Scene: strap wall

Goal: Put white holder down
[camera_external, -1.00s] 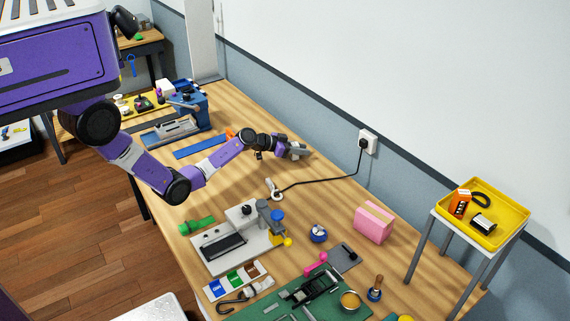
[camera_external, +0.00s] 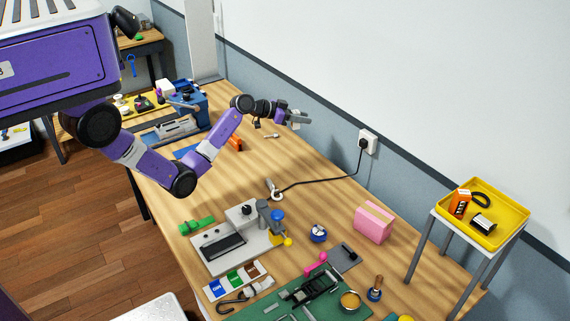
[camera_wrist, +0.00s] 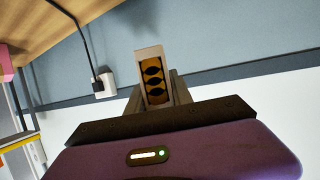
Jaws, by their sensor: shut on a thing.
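My gripper (camera_external: 298,118) is raised above the far part of the wooden table, near the wall, in the external view. In the wrist view my gripper (camera_wrist: 155,92) is shut on the white holder (camera_wrist: 149,51), a small narrow block with a pale frame. Its face shows a yellow-orange inside with several dark rounded shapes. The fingers flank its lower part. In the external view the holder is too small to tell apart clearly from the fingertips.
A wall socket (camera_external: 368,141) with a black cable (camera_external: 330,181) lies right of my gripper. A small metallic item (camera_external: 271,135) and an orange item (camera_external: 235,144) lie below. A grey machine (camera_external: 238,240) and pink block (camera_external: 373,222) stand nearer.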

